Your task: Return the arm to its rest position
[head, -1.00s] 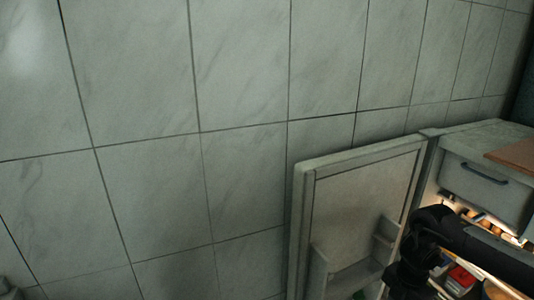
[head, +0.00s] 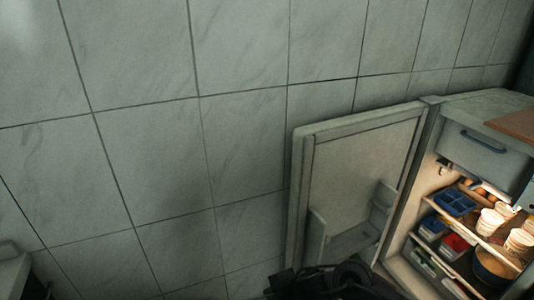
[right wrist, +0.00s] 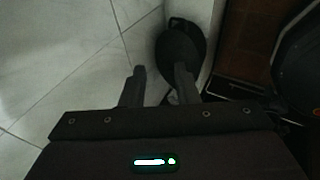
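My right gripper (right wrist: 159,78) shows in the right wrist view, its two dark fingers apart with nothing held between them. Pale floor tiles lie below it. A black part of my arm (head: 335,281) shows at the bottom edge of the head view, in front of the lower part of the open fridge door (head: 355,190). Its fingers cannot be made out there. My left gripper is not in view.
The lit fridge stands open at the right, with white tubs (head: 489,222), a blue container (head: 454,202) and a dark pot (head: 491,268) on its shelves. A drawer (head: 485,160) above is shut. The tiled wall (head: 150,150) fills the left.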

